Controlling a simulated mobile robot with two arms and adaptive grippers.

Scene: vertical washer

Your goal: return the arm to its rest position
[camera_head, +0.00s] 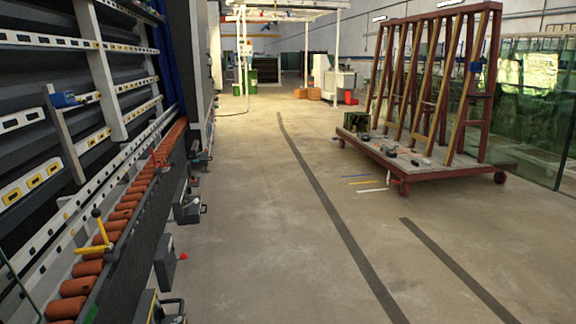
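Neither of my grippers nor my arms shows in the head view. The vertical washer (110,75) stands along the left side, with dark panels and pale slotted rails. A row of orange-brown rollers (118,215) runs along its lower edge. Whether either gripper holds anything cannot be seen.
A red wheeled rack (437,165) with loose items on its deck stands at the right. Glass sheets (530,110) stand behind it. Grey boxes (187,210) jut from the washer's base. The concrete floor (270,230) between is clear, with dark stripes.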

